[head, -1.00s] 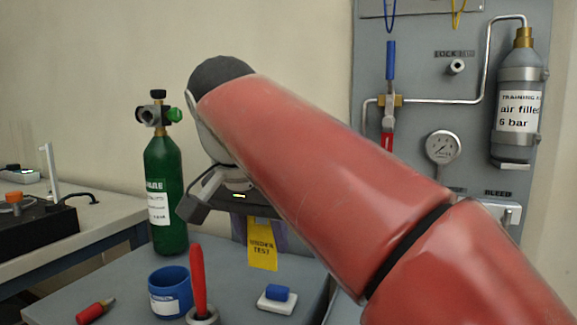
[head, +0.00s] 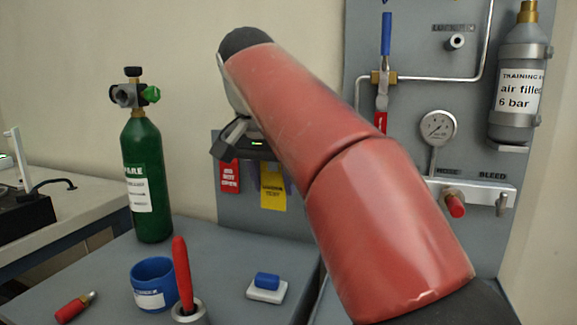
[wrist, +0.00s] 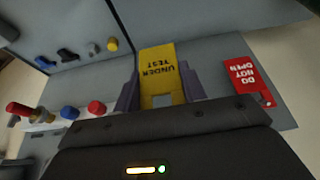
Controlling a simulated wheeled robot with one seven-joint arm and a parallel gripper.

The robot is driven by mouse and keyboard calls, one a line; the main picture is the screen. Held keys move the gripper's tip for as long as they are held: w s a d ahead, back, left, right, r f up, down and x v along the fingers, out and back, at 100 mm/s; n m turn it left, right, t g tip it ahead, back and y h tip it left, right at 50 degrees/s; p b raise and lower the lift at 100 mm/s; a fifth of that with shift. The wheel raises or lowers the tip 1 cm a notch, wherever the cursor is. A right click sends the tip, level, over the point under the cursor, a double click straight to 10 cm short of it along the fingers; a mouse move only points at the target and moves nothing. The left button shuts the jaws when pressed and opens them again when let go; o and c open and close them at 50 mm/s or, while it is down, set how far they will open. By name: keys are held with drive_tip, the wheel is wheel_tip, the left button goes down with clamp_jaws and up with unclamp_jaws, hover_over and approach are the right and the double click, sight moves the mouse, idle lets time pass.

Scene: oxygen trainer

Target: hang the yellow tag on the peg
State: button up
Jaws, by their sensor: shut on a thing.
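The yellow tag (head: 272,190), reading UNDER TEST, hangs below the end of my arm in the head view. In the wrist view the tag (wrist: 157,62) sits between the two purple-grey fingers of my gripper (wrist: 160,93), which is shut on it. In the head view my arm hides most of the gripper. A short grey peg (head: 456,42) sticks out of the wall panel under a small, partly legible LOCK label, up and to the right of the tag and well apart from it. I cannot make out this peg in the wrist view.
A red DO NOT OPEN tag (head: 228,176) is left of the yellow one. The gauge (head: 438,128), grey cylinder (head: 518,80) and blue-handled valve (head: 386,35) are near the peg. A green cylinder (head: 147,180), blue cup (head: 153,283) and red-handled tool (head: 182,270) stand on the bench.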

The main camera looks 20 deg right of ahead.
drive_tip(key=w+d+f+p, duration=0.1)
drive_tip(key=w+d, duration=0.3)
drive_tip(key=w, duration=0.2)
drive_tip(key=shift+w+d, duration=0.25)
drive_tip(key=shift+w, duration=0.15)
drive_tip(key=shift+f, duration=0.1)
drive_tip(key=shift+f, duration=0.1)
drive_tip(key=o, duration=0.9)
drive_tip(key=shift+o, duration=0.2)
drive_tip(key=shift+p, duration=0.35)
